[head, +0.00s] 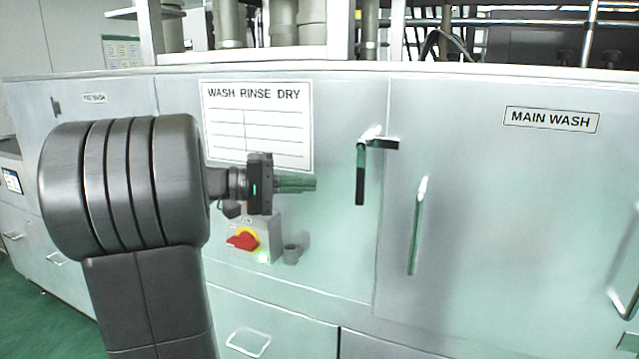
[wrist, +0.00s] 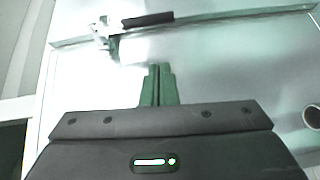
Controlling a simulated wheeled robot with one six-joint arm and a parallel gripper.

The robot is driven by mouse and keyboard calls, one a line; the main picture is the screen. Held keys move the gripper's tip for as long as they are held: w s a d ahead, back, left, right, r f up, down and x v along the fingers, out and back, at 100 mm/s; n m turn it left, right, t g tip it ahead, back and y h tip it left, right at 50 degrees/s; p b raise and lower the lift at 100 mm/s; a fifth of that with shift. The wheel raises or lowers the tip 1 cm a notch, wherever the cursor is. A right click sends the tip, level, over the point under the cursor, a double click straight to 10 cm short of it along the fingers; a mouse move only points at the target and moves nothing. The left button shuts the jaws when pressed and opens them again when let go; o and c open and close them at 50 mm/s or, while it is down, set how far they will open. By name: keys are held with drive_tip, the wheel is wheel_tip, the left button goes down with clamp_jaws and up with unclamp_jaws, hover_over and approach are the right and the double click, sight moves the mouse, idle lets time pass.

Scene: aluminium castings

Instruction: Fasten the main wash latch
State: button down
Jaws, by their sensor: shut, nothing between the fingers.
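The main wash latch (head: 362,165) is at the seam on the left edge of the main wash door (head: 510,190). Its dark handle hangs straight down, and a short dark piece juts right from its top across the seam. In the wrist view the latch (wrist: 148,19) shows at the top, beyond my fingertips. Whether the latch is engaged cannot be told. My gripper (head: 300,184) is left of the latch, pointing right, with a gap between them. Its green fingers (wrist: 158,85) are together and empty.
A red rotary switch (head: 243,240) on a grey box and a small round cup-like part (head: 291,254) sit below my gripper. A WASH RINSE DRY sign (head: 258,125) is behind it. A bar handle (head: 418,225) stands out from the main wash door. The panel around the latch is clear.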

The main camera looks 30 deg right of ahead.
drive_tip(key=v, duration=0.6)
drive_tip(key=shift+f, duration=0.25)
drive_tip(key=shift+w, duration=0.1)
drive_tip(key=shift+s+a+r+x, duration=0.15)
drive_tip(key=shift+s+x, duration=0.25)
drive_tip(key=shift+x, duration=1.7)
drive_tip(key=shift+s+a+r+x, duration=0.1)
drive_tip(key=shift+s+x, duration=0.3)
drive_tip(key=shift+x, duration=1.75)
drive_tip(key=shift+s+a+r+x, duration=0.15)
drive_tip(key=shift+s+x, duration=0.2)
drive_tip(key=shift+x, duration=1.75)
drive_tip(key=shift+d, duration=0.1)
